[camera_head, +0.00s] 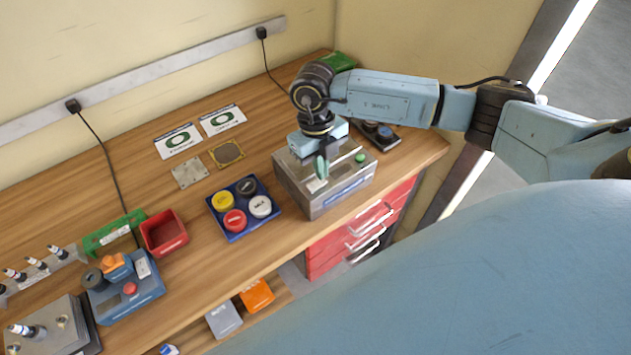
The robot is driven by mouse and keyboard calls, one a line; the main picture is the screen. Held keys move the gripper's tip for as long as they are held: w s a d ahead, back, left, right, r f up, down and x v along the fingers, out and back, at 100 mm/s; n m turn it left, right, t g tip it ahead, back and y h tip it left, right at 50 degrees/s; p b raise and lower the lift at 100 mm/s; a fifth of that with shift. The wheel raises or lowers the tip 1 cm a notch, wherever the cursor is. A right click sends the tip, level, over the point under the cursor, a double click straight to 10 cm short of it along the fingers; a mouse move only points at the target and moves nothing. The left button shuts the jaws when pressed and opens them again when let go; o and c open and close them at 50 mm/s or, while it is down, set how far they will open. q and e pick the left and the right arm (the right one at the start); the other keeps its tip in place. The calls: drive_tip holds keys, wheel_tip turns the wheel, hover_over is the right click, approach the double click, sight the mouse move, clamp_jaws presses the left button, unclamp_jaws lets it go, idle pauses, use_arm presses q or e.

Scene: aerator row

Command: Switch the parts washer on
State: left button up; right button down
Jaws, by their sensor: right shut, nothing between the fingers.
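A grey metal box (312,200) with a blue label on its front stands near the right end of the bench; it looks like the parts washer, but its label is too small to read. A round green button (360,158) sits on its top, towards the right. My right gripper (321,168) points down over the top of this box, left of the green button. It is shut and empty. I cannot tell whether its tips touch the box. The gripper and wrist hide part of the box's top. My left gripper is not in view.
A dark device (384,137) stands right behind the box. A blue tray (237,236) with coloured round caps, a red bin (165,246) and a blue unit with a red button (122,295) stand to the left. Red drawers (325,252) are below the bench.

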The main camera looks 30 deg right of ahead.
drive_tip(key=shift+f+b, duration=0.65)
drive_tip(key=shift+f, duration=0.2)
idle(0.3)
drive_tip(key=shift+r, duration=0.1)
drive_tip(key=shift+r+p, duration=2.55)
drive_tip(key=shift+r, duration=0.95)
drive_tip(key=shift+f, duration=0.1)
